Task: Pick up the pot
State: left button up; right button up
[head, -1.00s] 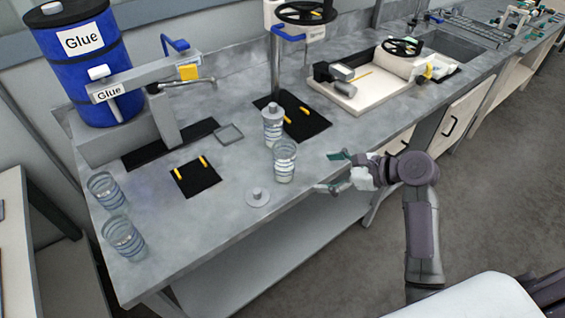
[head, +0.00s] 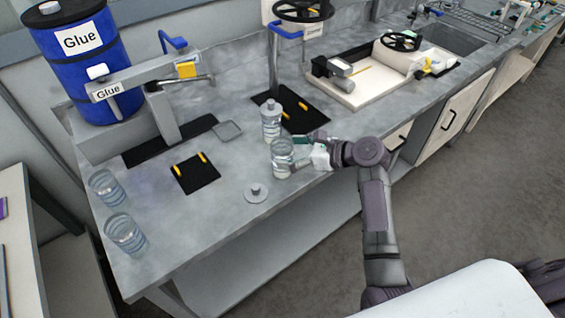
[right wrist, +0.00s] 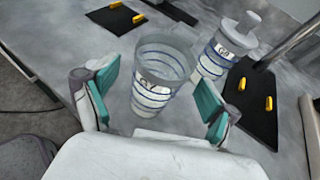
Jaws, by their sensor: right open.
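The pot is a clear cup with blue stripes and a white label (head: 282,153), standing upright on the grey bench. My right gripper (head: 297,152) is open with its fingers at the pot's right side in the head view. In the right wrist view the pot (right wrist: 158,80) stands between and just beyond the two teal finger pads; I cannot tell whether they touch it. A similar lidded pot (head: 271,122) stands right behind it and also shows in the right wrist view (right wrist: 222,55). My left gripper is not in view.
Two more clear pots (head: 124,232) (head: 105,187) stand at the bench's left end. A round lid (head: 256,192) lies near the front edge. A blue glue drum (head: 75,65) and black mats (head: 199,176) are behind. The bench between is clear.

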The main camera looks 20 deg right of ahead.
jog(key=shift+x, duration=1.45)
jog(key=shift+d, duration=0.1)
grip_shut()
jog(key=shift+r, duration=0.1)
